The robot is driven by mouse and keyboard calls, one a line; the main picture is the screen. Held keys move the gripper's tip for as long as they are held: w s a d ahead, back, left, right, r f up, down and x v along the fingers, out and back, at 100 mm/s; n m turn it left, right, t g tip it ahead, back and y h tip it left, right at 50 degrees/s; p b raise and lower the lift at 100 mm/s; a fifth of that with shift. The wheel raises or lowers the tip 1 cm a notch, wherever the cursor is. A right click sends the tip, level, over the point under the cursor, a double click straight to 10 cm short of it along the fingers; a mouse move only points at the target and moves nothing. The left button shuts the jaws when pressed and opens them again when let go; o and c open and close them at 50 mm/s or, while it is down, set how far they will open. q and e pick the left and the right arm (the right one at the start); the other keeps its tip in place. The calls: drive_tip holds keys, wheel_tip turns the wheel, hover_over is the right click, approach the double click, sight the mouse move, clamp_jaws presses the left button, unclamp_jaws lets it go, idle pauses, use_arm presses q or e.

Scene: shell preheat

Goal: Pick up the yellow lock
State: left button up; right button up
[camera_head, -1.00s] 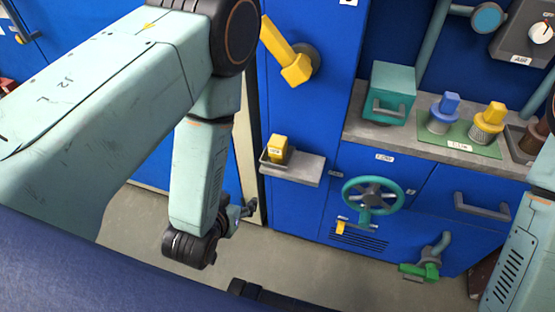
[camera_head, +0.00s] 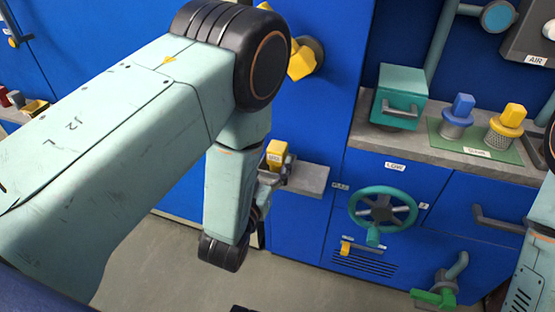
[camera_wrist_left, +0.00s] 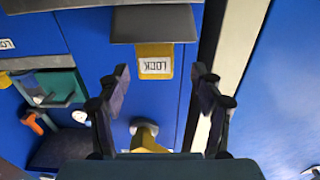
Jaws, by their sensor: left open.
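The yellow lock (camera_head: 277,152) is a small yellow block on the left end of a grey shelf (camera_head: 312,180) on the blue cabinet. In the left wrist view the lock (camera_wrist_left: 155,62) shows its white label upside down, against the grey shelf (camera_wrist_left: 150,24). My left gripper (camera_wrist_left: 162,78) is open, with one finger on each side of the lock's line and nothing between them. In the head view the left gripper (camera_head: 270,178) is partly hidden by my wrist, close beside the lock. Whether it touches cannot be told. My right gripper is out of view.
A yellow handle (camera_head: 302,62) sticks out of the cabinet above the lock. To the right are a teal handwheel (camera_head: 383,208), a teal box (camera_head: 399,95) and a counter with blue (camera_head: 458,115) and yellow (camera_head: 506,125) knobbed parts. The floor below is clear.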

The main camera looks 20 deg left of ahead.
sight(274, 157)
use_arm(q)
drive_tip(key=w, duration=0.1)
drive_tip(key=w+b, duration=0.1)
drive_tip(key=w, duration=0.1)
drive_tip(key=shift+w+d+f+b, duration=0.35)
drive_tip(key=shift+b, duration=0.05)
drive_tip(key=shift+w, duration=0.5)
drive_tip(key=shift+a, duration=0.1)
drive_tip(key=shift+r, duration=0.1)
drive_tip(key=shift+c, duration=0.3)
drive_tip(key=shift+c, duration=0.9)
drive_tip(key=c, duration=1.1)
